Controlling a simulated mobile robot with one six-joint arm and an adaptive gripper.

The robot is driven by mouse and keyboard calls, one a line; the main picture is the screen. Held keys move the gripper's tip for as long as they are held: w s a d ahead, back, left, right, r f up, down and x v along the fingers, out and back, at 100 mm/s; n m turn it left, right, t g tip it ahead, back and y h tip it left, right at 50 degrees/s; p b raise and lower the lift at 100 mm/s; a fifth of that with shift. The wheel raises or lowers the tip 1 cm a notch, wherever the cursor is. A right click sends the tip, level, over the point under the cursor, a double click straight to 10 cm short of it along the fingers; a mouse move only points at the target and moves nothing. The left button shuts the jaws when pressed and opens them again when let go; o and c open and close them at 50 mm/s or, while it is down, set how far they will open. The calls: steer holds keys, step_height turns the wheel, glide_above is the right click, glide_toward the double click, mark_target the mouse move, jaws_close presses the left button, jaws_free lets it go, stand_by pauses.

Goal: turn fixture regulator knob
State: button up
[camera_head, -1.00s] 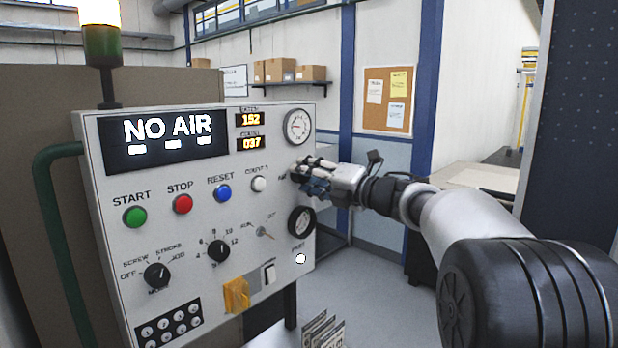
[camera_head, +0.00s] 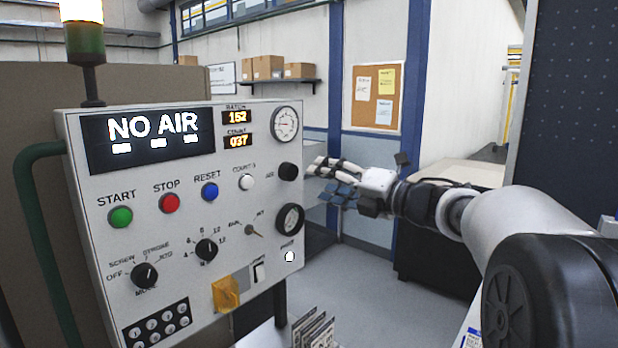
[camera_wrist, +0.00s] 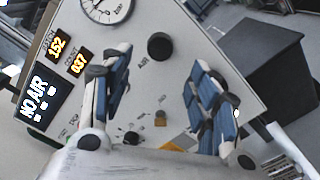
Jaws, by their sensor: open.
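The regulator knob (camera_head: 288,171) is a round black knob on the right edge of the panel, beside an "AIR" label and below the pressure gauge (camera_head: 285,124). It also shows in the wrist view (camera_wrist: 160,46), between and beyond the fingers. My gripper (camera_head: 318,180) is open and empty, just right of the knob and apart from it, fingers towards the panel. In the wrist view my gripper (camera_wrist: 156,62) shows blue-padded fingers spread to both sides of the knob. The panel display (camera_head: 152,136) reads "NO AIR".
A second dark round dial (camera_head: 290,219) sits below the knob. Buttons, selectors and a yellow part (camera_head: 226,293) fill the panel. A holder with thin plates (camera_head: 314,330) stands low in front. Open floor lies right of the panel.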

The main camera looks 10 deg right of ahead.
steer(key=shift+v, duration=1.5)
steer(key=shift+r, duration=0.1)
step_height(320, 180, up, 4)
steer(key=s+d+m+t+h, duration=0.15)
steer(key=m+t+h, duration=0.25)
steer(key=m+h, duration=0.55)
steer(key=s+d+f+m+g+h, duration=0.2)
steer(key=s+f+m+g+h, duration=0.25)
steer(key=s+f+m, duration=0.65)
steer(key=s+a+f+m+g+y, duration=0.1)
steer(key=s+a+f+m+g, duration=0.3)
steer(key=s+f, duration=0.5)
steer(key=s+a+f+m+g+y, duration=0.2)
steer(key=s+a+f+m+g, duration=0.3)
steer(key=s+f, duration=0.4)
steer(key=s+a+m, duration=0.1)
steer(key=s, duration=0.5)
steer(key=shift+s+a+m, duration=0.25)
steer(key=shift+a+m, duration=0.1)
